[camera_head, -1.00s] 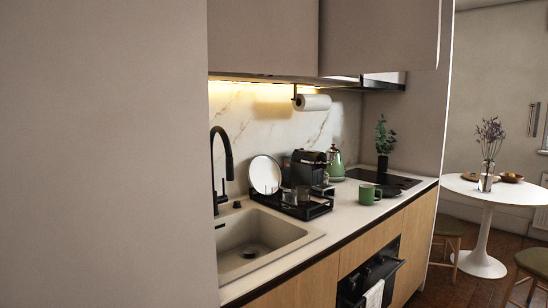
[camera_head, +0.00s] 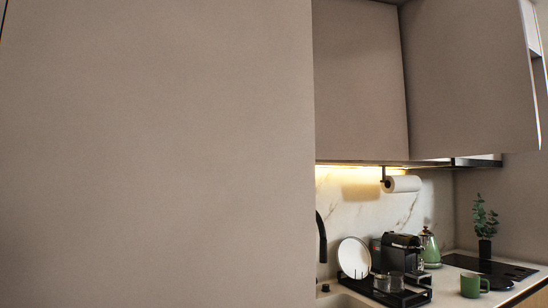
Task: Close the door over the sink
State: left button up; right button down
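Two grey-beige upper cabinet fronts show in the head view. The left one (camera_head: 361,85) lies flat above the counter by the sink. The right one (camera_head: 470,80) stands out from the cabinet row and looks open, with its free edge toward the right. A sliver of the beige sink (camera_head: 338,299) shows at the bottom, beside the black faucet (camera_head: 321,240). Neither of my grippers is in view, and nothing touches the cabinet doors.
A large plain grey panel (camera_head: 150,150) fills the left and hides what lies behind it. A paper towel roll (camera_head: 402,184) hangs under the cabinets. On the counter are a dish rack (camera_head: 400,297), coffee machine (camera_head: 399,250), green kettle (camera_head: 429,245), green mug (camera_head: 472,286) and plant (camera_head: 484,222).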

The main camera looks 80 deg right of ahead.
aim_at(361, 114)
jog(key=u, duration=0.7)
jog(key=k, duration=2.25)
jog(key=z, duration=2.35)
jog(key=i, duration=0.5)
jog(key=z, duration=0.1)
